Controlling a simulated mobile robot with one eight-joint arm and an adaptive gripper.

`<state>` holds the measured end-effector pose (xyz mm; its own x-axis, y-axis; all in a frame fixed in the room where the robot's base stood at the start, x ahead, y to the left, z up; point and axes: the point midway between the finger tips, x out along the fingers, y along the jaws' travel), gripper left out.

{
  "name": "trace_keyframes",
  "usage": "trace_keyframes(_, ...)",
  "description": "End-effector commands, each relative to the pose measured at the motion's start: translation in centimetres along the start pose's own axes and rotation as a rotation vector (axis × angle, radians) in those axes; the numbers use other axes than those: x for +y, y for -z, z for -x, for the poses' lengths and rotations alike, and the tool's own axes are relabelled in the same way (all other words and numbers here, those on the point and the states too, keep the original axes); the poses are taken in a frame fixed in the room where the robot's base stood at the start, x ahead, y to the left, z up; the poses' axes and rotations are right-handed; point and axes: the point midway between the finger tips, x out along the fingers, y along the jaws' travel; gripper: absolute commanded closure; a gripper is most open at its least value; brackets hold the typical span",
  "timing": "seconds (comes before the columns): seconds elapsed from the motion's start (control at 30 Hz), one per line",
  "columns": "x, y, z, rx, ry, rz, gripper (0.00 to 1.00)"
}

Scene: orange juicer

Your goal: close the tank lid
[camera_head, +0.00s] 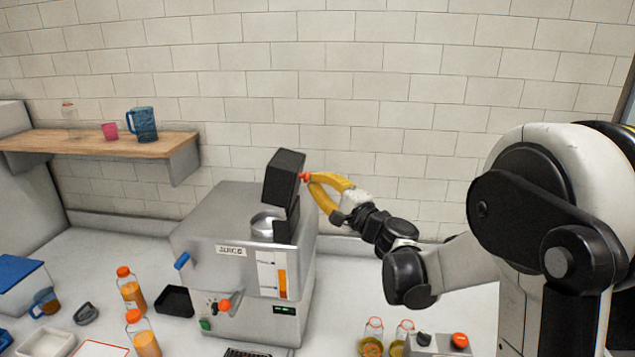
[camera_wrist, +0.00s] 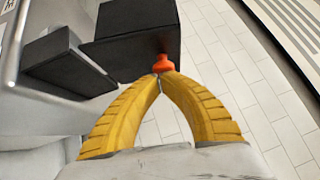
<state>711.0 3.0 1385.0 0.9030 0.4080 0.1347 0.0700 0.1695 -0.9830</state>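The steel juicer (camera_head: 205,247) stands on the counter. Its black tank lid (camera_head: 284,177) stands raised on top, tilted up from a black hinge block (camera_head: 286,227). An orange knob (camera_head: 304,176) sticks out from the lid's right face. The lid (camera_wrist: 130,38) and knob (camera_wrist: 163,63) also show in the wrist view. My gripper (camera_head: 309,179) has yellow fingers and comes in from the right. Its fingertips (camera_wrist: 160,76) meet at the outer end of the knob, touching or nearly touching it. The fingers look shut against each other, with no clear grip around the knob.
A silver dome (camera_head: 264,226) sits on the juicer top. Orange-capped bottles (camera_head: 132,293), a black tray (camera_head: 174,301) and a blue-lidded box (camera_head: 22,287) stand left. Glass jars (camera_head: 371,340) stand front right. A shelf (camera_head: 100,143) holds cups. The tiled wall is behind.

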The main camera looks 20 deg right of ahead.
Motion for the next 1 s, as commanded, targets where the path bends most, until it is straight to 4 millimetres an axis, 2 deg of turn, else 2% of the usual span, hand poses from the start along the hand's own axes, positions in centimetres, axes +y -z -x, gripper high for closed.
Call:
trace_keyframes(0.37, -1.1, -1.1, -1.1, 0.0, -0.107, 0.099, 1.0)
trace_keyframes(0.67, -1.8, -3.0, -3.2, -0.003, -0.304, 0.282, 1.0)
trace_keyframes(1.0, -1.4, -5.4, -5.7, -0.004, -0.539, 0.501, 1.0)
